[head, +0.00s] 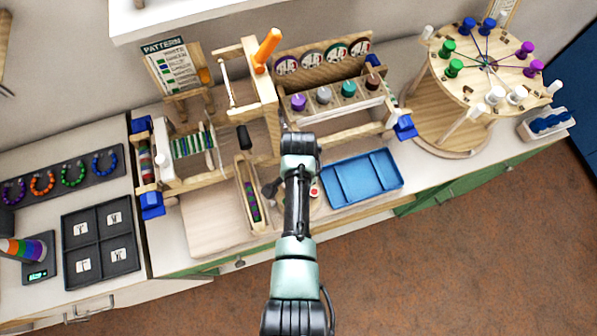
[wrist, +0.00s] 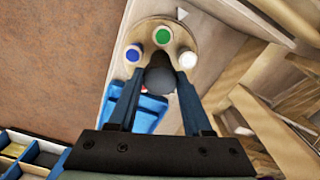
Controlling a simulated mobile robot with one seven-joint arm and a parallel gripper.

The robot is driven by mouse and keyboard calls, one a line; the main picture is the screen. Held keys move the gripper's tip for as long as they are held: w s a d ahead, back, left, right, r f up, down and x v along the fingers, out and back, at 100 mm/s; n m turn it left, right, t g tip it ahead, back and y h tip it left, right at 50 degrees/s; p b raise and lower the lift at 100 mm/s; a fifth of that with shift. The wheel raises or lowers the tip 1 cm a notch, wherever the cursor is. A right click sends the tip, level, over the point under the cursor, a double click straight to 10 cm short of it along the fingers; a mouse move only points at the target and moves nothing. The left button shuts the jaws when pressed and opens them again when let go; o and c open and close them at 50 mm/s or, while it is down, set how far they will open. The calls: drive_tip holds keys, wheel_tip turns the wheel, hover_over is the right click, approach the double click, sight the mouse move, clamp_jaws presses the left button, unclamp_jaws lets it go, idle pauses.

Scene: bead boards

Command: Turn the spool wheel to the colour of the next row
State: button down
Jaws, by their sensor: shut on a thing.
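The spool wheel is a round wooden disc (wrist: 151,21) in the wrist view. It carries a blue spool (wrist: 133,53), a green spool (wrist: 162,36) and a white spool (wrist: 188,60). A dark round knob (wrist: 160,73) sits at its middle. My gripper (wrist: 158,79) is shut on this knob, one finger on each side. A small white pointer (wrist: 183,14) lies beyond the rim, between green and white but nearer green. In the head view my arm covers most of the wheel; a red spot (head: 314,190) shows beside it. The pattern board (head: 166,68) stands at the back; its rows are too small to read surely.
A blue tray (head: 361,179) lies right of the wheel. A bead loom (head: 190,146) and a long wooden holder (head: 250,197) stand to the left. A rack with several coloured pots (head: 323,96) is behind. A round peg stand (head: 483,66) stands far right.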

drive_tip(key=shift+w+r+m, duration=0.1)
drive_tip(key=shift+m, duration=1.6)
drive_tip(key=shift+c, duration=1.6)
unclamp_jaws()
wheel_tip(320, 180, up, 13)
drive_tip(key=b, duration=0.1)
